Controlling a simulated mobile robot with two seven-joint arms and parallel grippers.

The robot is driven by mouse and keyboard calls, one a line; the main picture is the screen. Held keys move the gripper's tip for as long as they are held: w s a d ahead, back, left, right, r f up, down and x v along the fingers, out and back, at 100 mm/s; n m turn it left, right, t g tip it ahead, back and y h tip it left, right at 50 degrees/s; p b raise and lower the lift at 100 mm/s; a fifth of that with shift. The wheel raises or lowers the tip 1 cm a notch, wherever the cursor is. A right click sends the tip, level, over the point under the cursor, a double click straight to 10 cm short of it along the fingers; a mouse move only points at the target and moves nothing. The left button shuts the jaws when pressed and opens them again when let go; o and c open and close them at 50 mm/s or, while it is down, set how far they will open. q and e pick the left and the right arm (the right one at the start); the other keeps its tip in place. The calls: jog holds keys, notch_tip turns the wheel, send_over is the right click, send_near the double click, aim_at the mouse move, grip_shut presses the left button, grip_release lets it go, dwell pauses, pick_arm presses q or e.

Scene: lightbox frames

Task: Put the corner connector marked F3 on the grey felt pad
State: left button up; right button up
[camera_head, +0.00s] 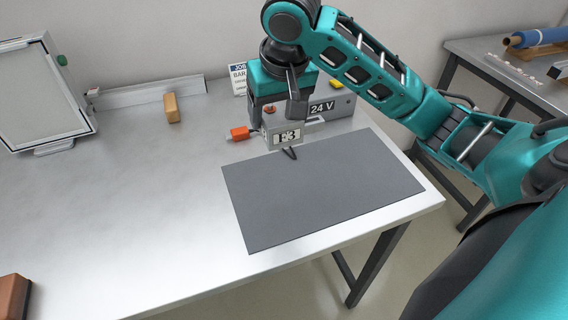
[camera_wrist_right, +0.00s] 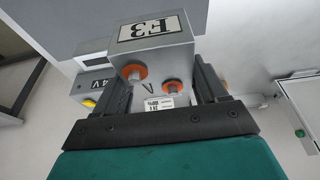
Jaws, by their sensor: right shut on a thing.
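In the right wrist view the connector (camera_wrist_right: 155,50) sits between the two dark fingers of the gripper (camera_wrist_right: 168,88), with two orange-ringed pegs toward the palm. The grey felt pad (camera_head: 325,195) lies flat at the table's right end. The connector shows over the pad's back edge; I cannot tell if it touches. My left gripper is out of view.
A grey case marked 24 V (camera_head: 338,108) stands behind the pad. An orange piece (camera_head: 240,133) shows left of the connector; its attachment is unclear. A tan block (camera_head: 171,107) and a framed panel (camera_head: 42,95) stand farther left. The table's middle (camera_head: 130,190) is clear.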

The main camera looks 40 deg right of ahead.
aim_at(285, 142)
notch_tip(285, 142, down, 16)
jog(key=shift+r, duration=0.15)
dwell(0.3)
jog(key=o, duration=1.2)
jog(key=v, duration=1.1)
jog(key=shift+r, duration=0.4)
jog(key=shift+s+r, duration=0.1)
